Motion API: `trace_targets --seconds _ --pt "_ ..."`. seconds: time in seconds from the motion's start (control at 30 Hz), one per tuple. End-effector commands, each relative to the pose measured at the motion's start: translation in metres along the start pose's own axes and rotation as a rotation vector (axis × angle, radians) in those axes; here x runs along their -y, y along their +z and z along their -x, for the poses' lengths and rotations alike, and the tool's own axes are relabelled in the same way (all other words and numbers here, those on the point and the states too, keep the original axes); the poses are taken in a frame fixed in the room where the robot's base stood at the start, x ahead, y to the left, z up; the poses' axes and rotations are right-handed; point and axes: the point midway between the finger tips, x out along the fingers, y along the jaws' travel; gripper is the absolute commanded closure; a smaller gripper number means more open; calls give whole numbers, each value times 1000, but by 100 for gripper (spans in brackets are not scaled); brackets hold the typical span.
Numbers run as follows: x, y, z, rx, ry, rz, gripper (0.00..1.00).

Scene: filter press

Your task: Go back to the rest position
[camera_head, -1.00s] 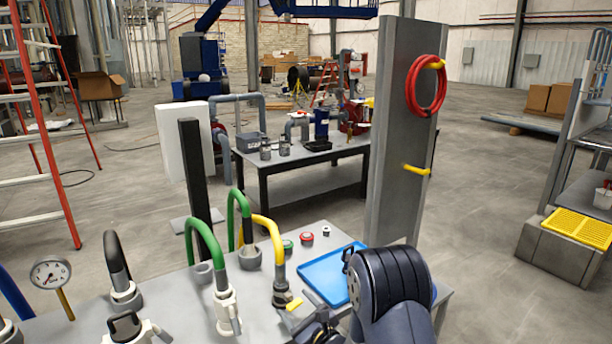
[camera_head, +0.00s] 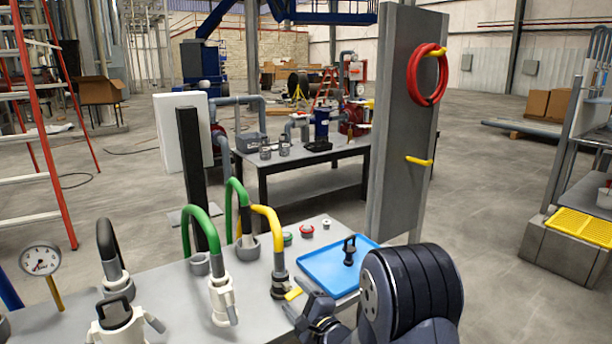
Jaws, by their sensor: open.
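My gripper (camera_head: 319,316) is at the bottom of the head view, low at the right part of the grey bench (camera_head: 172,290). It is dark and partly cut off, its fingertips are hard to make out, and I see nothing held in it. My thick dark arm link stands right of it. A blue tray (camera_head: 318,263) lies on the bench just behind my gripper, with a black plug with a handle (camera_head: 349,252) standing on it. A yellow hose (camera_head: 268,218) on a dark coupling (camera_head: 281,284) with a yellow lever (camera_head: 293,295) is left of my gripper.
Green hoses (camera_head: 203,215), a white coupling (camera_head: 221,296), a black hose (camera_head: 108,243) and a gauge (camera_head: 40,259) occupy the bench's left. A grey panel (camera_head: 398,140) with a red coil (camera_head: 427,75) rises behind the tray. Floor at right is open before the yellow grating (camera_head: 580,226).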

Motion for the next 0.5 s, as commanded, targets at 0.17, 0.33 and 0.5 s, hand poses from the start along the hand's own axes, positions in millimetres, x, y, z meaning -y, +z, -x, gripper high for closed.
trace_targets --seconds 0.17,0.33,0.5 --pt "-3 -1 0 1 0 148 36" --pt "-3 -1 0 0 0 288 36" --pt "-4 -2 0 -1 2 400 36"
